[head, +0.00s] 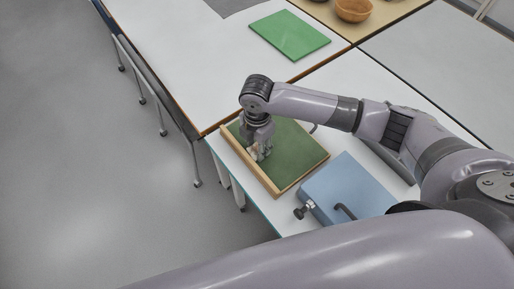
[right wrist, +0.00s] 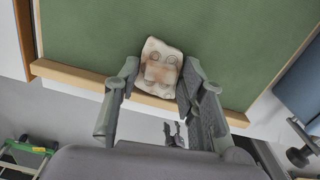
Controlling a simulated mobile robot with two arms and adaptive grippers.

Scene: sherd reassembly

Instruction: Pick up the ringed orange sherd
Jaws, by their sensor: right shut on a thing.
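The sherd (right wrist: 161,68) is pale cream with an orange-brown patch and ring marks on its face. In the right wrist view it sits between the two fingers of my right gripper (right wrist: 160,78), which is shut on it. In the head view my right gripper (head: 259,154) points down over the left part of a green board with a wooden rim (head: 297,150). The sherd is mostly hidden there by the fingers. I cannot tell whether it still touches the board.
A blue case (head: 347,186) with a dark knob and handle lies right of the board. A green mat (head: 290,35) lies on the white table (head: 185,50) behind. Wooden bowls (head: 353,9) stand at the far back. Open floor (head: 90,190) is at the left.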

